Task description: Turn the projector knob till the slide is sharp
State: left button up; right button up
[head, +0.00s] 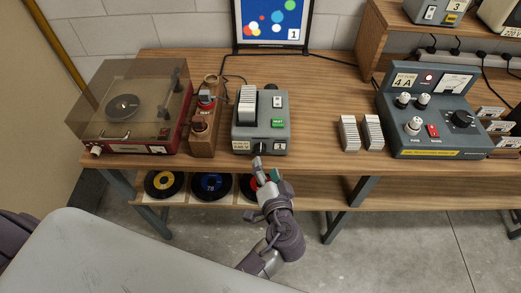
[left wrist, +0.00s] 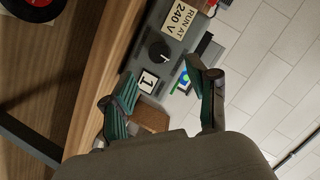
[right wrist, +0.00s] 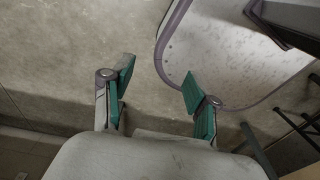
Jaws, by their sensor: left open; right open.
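The grey slide projector (head: 280,137) stands on the wooden bench, with white slides (head: 247,105) upright in its top. Its small black knob (head: 262,147) is on the front face; it also shows in the left wrist view (left wrist: 160,51), between a "RUN AT 240 V" label and a "1" label. The screen (head: 271,18) shows coloured discs on blue; I cannot tell how sharp. My left gripper (head: 266,169) is open and empty, just in front of the knob and apart from it; its fingers (left wrist: 162,86) point at the projector front. My right gripper (right wrist: 159,75) is open and empty over the floor.
A record player (head: 130,110) and a wooden box with a red-topped part (head: 203,135) stand left of the projector. Two white slide stacks (head: 350,134) and a grey control box (head: 433,125) stand to the right. Records (head: 165,184) lie on the shelf below the bench edge.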

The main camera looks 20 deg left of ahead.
aim_at(261, 153)
pick_arm(q)
jog(key=p+x, duration=0.1)
jog(key=x, duration=0.5)
jog(key=shift+w+a+f, duration=0.2)
jog(key=shift+w+a, duration=0.05)
jog(key=shift+w, duration=0.2)
pick_arm(e)
jog(key=shift+w+d+r, duration=0.3)
jog(key=shift+w+r, duration=0.1)
jog(key=shift+r, duration=0.1)
jog(key=shift+w+d+r, duration=0.3)
jog(key=shift+w+r, duration=0.1)
jog(key=shift+r, duration=0.1)
pick_arm(q)
grip_shut()
jog(key=shift+d+f+m+y+b, duration=0.1)
jog(key=shift+f+m+y+b, duration=0.3)
jog(key=shift+m+b, duration=0.6)
jog(key=shift+r+m+y+b, duration=0.25)
jog(key=shift+m+y+b, duration=0.1)
jog(key=shift+m+y, duration=0.15)
jog(key=shift+r, duration=0.1)
pick_arm(e)
jog(key=f, duration=0.3)
jog(key=shift+s+a, duration=0.25)
